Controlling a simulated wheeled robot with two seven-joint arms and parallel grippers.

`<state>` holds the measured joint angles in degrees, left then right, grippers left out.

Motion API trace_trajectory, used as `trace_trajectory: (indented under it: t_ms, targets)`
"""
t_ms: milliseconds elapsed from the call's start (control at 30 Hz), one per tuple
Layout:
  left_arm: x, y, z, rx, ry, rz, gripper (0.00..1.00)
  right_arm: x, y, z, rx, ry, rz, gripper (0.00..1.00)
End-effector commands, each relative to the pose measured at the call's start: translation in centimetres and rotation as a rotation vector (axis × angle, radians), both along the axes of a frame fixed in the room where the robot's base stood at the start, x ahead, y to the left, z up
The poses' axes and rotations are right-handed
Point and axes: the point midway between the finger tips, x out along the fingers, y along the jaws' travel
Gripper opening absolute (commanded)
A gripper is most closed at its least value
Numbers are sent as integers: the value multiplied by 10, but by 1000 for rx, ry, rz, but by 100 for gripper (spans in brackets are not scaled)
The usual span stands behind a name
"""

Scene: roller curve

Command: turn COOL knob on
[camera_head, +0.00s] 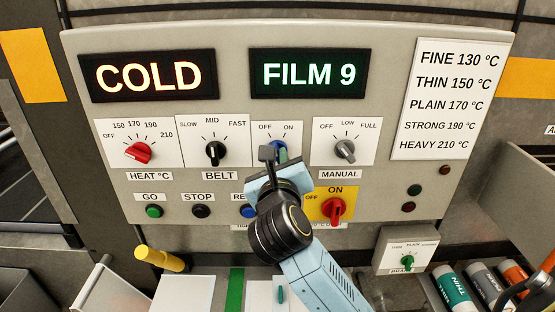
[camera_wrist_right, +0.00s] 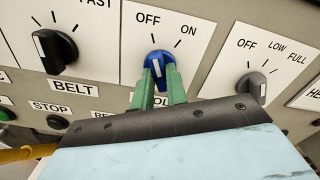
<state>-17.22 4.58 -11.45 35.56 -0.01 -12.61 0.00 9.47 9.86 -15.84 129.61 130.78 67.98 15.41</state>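The blue COOL knob (camera_wrist_right: 159,63) sits on a white plate marked OFF and ON in the right wrist view. Its white pointer mark is tilted towards OFF. Its label is mostly covered by my gripper. My right gripper (camera_wrist_right: 160,82) has its two green fingers on either side of the knob's lower part, close to it. I cannot tell whether they press on it. In the head view my right gripper (camera_head: 277,152) covers most of the knob (camera_head: 281,148). My left gripper is not in view.
The black BELT knob (camera_head: 215,152) is left of the COOL plate and the grey MANUAL knob (camera_head: 345,150) is right of it. A red knob (camera_head: 335,209) on a yellow plate sits below right, close to my arm. The GO button (camera_head: 153,211) is lower left.

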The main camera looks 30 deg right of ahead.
Motion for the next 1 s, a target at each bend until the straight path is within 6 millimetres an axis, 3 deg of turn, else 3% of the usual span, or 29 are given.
trace_trajectory:
  t_ms: [100, 533, 1000]
  targets:
    - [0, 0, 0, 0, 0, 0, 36, 0, 0, 0, 0, 0, 0, 0]
    - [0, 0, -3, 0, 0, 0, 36, 0, 0, -1, 62, -36, -1, 0]
    - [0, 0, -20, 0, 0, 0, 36, 0, 0, -2, 387, -236, -2, 0]
